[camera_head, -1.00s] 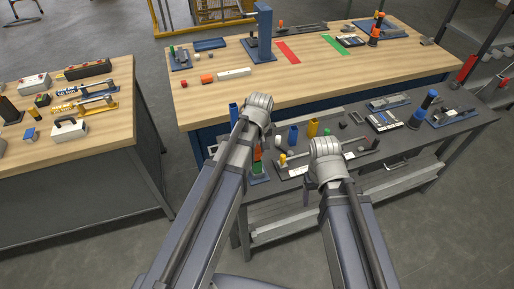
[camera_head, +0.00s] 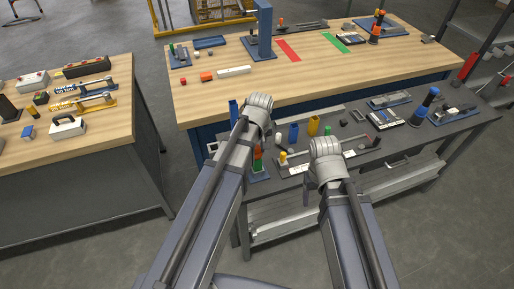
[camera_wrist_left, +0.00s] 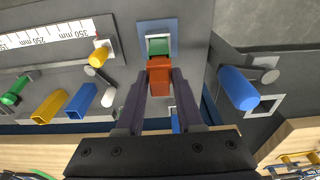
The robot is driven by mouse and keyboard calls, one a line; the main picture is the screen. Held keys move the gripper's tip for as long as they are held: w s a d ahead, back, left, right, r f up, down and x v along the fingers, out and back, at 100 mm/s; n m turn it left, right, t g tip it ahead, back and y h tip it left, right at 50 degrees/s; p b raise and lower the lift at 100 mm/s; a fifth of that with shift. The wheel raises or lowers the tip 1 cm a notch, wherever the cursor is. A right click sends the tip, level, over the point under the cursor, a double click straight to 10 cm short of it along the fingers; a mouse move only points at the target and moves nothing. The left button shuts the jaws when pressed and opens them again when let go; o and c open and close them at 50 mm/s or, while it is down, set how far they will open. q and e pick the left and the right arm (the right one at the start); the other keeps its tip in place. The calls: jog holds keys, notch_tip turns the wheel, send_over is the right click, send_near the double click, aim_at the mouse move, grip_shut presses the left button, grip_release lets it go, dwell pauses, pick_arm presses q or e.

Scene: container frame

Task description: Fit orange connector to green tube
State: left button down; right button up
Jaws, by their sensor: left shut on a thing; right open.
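The orange connector (camera_wrist_left: 159,74) is between the fingers of my left gripper (camera_wrist_left: 160,92), which is shut on it, in the left wrist view. The green tube (camera_wrist_left: 158,46) stands on a blue base plate (camera_wrist_left: 143,30), directly in line with the connector. Their edges meet in this view; whether the connector is seated on the tube I cannot tell. In the head view the green tube (camera_head: 257,164) shows beside my left arm, and that gripper is hidden. My right gripper (camera_head: 307,194) is mostly hidden behind its wrist, near the bench's front edge, and seems empty.
The dark bench holds a ruler board (camera_wrist_left: 52,36), a yellow tube (camera_wrist_left: 51,105) and a blue cylinder (camera_wrist_left: 238,88) near the left gripper. A wooden table (camera_head: 335,85) with a blue stand (camera_head: 264,30) lies behind. Another wooden table (camera_head: 115,115) stands at the left.

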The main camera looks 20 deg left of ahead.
pick_arm(q)
jog(key=shift+f+b, duration=0.75)
grip_release()
dwell(0.8)
jog(key=shift+r, duration=0.15)
notch_tip(320, 180, up, 7)
jog(key=p, duration=0.7)
jog(key=shift+f, duration=0.2)
notch_tip(320, 180, down, 6)
jog(key=b, duration=0.6)
jog(key=shift+f, duration=0.25)
